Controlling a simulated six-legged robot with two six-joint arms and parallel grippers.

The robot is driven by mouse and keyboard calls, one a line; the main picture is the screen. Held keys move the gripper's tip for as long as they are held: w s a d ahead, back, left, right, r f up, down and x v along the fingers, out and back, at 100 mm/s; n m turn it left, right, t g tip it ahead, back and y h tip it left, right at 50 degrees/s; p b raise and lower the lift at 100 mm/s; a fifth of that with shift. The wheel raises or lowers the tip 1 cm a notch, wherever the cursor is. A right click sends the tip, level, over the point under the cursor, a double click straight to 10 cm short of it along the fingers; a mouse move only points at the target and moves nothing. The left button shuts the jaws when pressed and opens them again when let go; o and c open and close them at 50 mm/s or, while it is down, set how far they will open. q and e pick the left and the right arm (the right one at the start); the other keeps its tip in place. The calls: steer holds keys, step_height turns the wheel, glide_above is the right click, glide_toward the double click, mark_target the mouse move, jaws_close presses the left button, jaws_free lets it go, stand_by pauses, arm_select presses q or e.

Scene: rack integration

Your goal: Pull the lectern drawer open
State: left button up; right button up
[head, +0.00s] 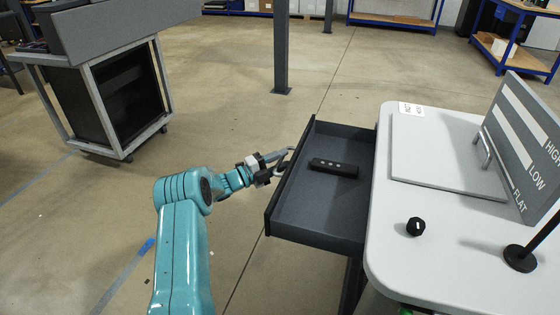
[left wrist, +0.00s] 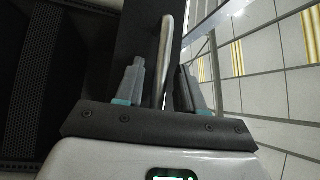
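The dark grey drawer (head: 312,212) stands pulled out from the left side of the light grey lectern top (head: 450,255). A black bar-shaped device with small buttons (head: 334,167) lies inside it. My left gripper (head: 278,163) is at the outer face of the drawer front, by the metal handle (head: 287,152). In the left wrist view the handle (left wrist: 166,45) stands between the two fingers of my left gripper (left wrist: 160,85). Narrow gaps show on both sides, so the fingers look open around it. My right gripper is not in view.
On the lectern top are a flat panel (head: 440,160), a black knob (head: 415,227), a black stand base (head: 519,258) and a sign board (head: 520,145). A grey post (head: 281,50) stands behind the drawer. A wheeled rack (head: 125,95) stands at left. Floor left of the drawer is clear.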

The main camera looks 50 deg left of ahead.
arm_select(q)
steer(key=p+v, duration=0.1)
steer(key=v, duration=1.5)
steer(key=shift+s+f, duration=0.1)
steer(key=shift+s, duration=0.05)
